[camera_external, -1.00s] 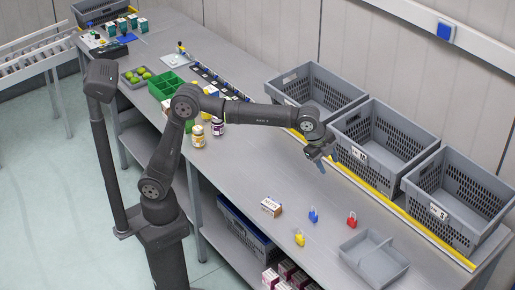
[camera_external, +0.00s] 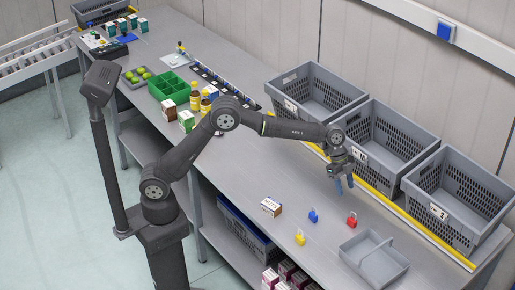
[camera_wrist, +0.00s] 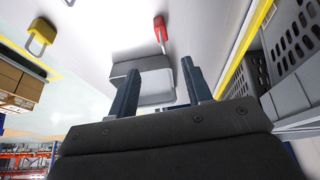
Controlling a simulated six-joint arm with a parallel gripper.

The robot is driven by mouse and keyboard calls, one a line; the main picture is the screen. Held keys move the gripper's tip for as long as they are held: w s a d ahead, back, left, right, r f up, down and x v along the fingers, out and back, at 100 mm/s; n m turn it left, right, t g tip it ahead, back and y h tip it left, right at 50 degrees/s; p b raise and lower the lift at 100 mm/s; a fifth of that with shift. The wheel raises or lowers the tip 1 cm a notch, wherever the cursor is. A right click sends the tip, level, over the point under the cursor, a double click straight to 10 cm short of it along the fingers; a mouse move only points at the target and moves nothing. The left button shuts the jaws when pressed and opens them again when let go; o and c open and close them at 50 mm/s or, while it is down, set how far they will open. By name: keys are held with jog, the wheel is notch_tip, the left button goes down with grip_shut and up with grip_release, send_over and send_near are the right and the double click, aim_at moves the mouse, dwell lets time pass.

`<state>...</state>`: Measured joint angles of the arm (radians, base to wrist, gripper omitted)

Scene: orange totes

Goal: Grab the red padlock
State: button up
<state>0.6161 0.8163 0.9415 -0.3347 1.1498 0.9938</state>
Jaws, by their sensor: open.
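The red padlock (camera_external: 351,221) stands on the grey bench, to the right of the blue padlock (camera_external: 313,216) and behind the grey divided tray (camera_external: 372,262). In the wrist view the red padlock (camera_wrist: 160,36) is near the top centre, beyond the fingertips. My gripper (camera_external: 345,186) is above the bench, a little above and behind the red padlock, with its fingers pointing down. In the wrist view my gripper (camera_wrist: 160,76) has its two blue-grey fingers well apart, with no padlock between them.
Grey perforated crates (camera_external: 458,213) line the back behind a yellow strip, close behind my gripper. Bottles and a green bin (camera_external: 168,86) stand farther left.

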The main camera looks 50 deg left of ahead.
send_over(353, 219)
jog(key=a, duration=0.3)
jog(key=f, duration=0.9)
jog(key=shift+s+d, duration=0.25)
jog(key=shift+x, duration=2.9)
jog(key=shift+w, duration=0.1)
grip_shut()
